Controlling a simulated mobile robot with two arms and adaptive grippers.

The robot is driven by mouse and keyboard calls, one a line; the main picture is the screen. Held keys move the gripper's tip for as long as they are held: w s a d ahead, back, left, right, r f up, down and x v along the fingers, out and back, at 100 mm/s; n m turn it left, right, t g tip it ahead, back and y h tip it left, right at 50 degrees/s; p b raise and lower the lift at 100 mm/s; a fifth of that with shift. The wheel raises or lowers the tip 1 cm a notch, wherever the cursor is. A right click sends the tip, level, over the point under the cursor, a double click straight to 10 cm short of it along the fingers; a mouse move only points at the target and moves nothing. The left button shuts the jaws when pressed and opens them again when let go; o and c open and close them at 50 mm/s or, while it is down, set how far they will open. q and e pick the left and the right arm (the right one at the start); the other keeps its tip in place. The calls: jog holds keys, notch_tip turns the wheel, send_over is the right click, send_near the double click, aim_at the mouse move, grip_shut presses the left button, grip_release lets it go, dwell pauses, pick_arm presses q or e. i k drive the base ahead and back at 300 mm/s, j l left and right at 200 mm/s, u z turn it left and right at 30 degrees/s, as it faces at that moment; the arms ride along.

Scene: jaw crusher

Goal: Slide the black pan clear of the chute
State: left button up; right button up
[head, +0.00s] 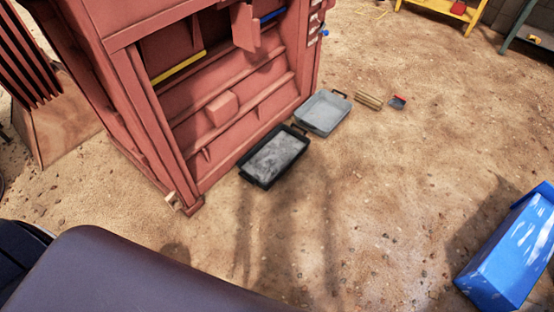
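The black pan (250,176) lies on the ground at the foot of the red jaw crusher (228,108), along its lower right edge. It is rectangular with a dark rim and handles at its ends, and its inside is coated grey-white. I cannot make out a separate chute from the crusher's frame above it. A grey pan (322,112) with dark handles lies just beyond the black pan, close to its far end. Neither of my grippers shows in the head view.
A small bundle of tan sticks (368,100) and a small red and blue item (398,102) lie beyond the grey pan. A blue box (508,254) stands at the lower right. A yellow frame (440,8) stands at the back. Sandy ground right of the pans is open.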

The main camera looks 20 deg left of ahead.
aim_at(262, 166)
jog(key=i+u, duration=0.25)
jog(key=u, duration=0.2)
jog(key=i+l+u, duration=0.1)
jog(key=u, duration=0.35)
jog(key=i, duration=0.1)
